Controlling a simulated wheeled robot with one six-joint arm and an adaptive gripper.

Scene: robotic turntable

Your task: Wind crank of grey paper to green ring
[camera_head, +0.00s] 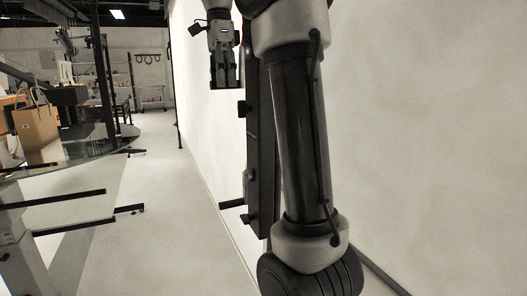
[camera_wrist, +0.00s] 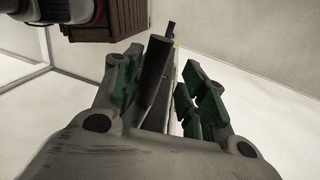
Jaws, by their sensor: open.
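My gripper (camera_head: 225,84) hangs near the wall in the head view, beside a dark upright strip (camera_head: 262,140). Dark handle-like pegs stick out from the strip, one low (camera_head: 232,204) and one higher (camera_head: 241,108). In the wrist view my gripper (camera_wrist: 158,92) is open, with green-padded fingers. A dark cylindrical peg (camera_wrist: 154,70) lies between the fingers, closer to the left one; I cannot tell whether it touches. A second peg (camera_wrist: 171,30) stands beyond it. Which crank belongs to the grey paper is unclear. No green ring can be made out.
A pale wall (camera_head: 205,110) runs behind the strip. A glass-topped table (camera_head: 75,152) with a paper bag (camera_head: 37,125) stands at the left, dark bars jutting from its frame. The pale floor (camera_head: 165,205) between is clear. My arm hides much of the wall.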

